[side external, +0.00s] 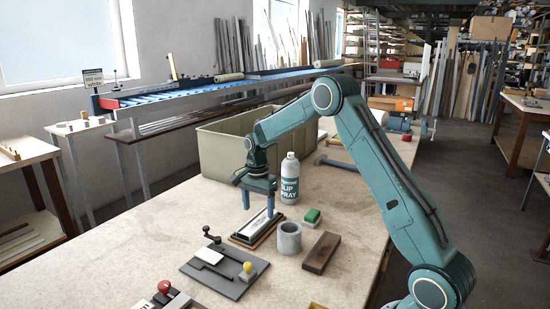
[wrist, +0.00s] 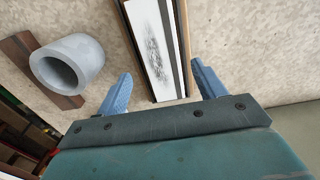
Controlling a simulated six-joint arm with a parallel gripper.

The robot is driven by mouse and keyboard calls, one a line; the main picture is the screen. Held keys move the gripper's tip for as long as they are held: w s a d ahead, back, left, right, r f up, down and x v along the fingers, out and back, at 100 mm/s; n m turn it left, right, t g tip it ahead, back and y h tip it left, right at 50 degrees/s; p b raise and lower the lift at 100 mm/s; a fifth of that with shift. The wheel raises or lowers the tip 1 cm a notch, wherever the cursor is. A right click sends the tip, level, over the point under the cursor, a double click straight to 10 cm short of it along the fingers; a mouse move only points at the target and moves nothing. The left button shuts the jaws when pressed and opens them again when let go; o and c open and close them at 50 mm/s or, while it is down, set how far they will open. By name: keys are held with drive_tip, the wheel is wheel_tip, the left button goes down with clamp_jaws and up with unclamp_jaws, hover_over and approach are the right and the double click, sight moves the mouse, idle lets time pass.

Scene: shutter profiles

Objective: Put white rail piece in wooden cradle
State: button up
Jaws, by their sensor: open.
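My gripper (side external: 258,211) is open, pointing down over a long wooden-edged cradle (side external: 238,240). A long white-faced piece with a dark smudge lies within the cradle's edges. In the wrist view, my gripper (wrist: 162,70) has its blue fingers on either side of the cradle (wrist: 185,45), and the white face (wrist: 152,42) shows between them. Nothing is seen held. A small white piece (side external: 208,256) lies on a dark plate at front left. I cannot tell which white piece is the rail piece.
The dark plate (side external: 225,283) carries a black lever and a yellow knob. A large beige bin (side external: 220,150) stands behind.

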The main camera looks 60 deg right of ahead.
sight(258, 221)
wheel_tip(258, 221, up, 9)
drive_tip(key=shift+r, duration=0.15)
idle(0.8)
drive_tip(key=s+a+r+n+t, duration=0.3)
drive_tip(key=s+a+r+n, duration=0.6)
drive_tip(key=s+a+r, duration=0.4)
drive_tip(key=s+a+f+n+t, duration=0.1)
drive_tip(key=s+a+f+n, duration=0.1)
drive_tip(key=s, duration=0.7)
drive_tip(key=s+a+f+n+t, duration=0.1)
drive_tip(key=s+a+n, duration=0.3)
drive_tip(key=s+n, duration=0.3)
drive_tip(key=shift+s+f+t, duration=0.3)
drive_tip(key=shift+s+f, duration=0.05)
drive_tip(key=shift+s, duration=0.7)
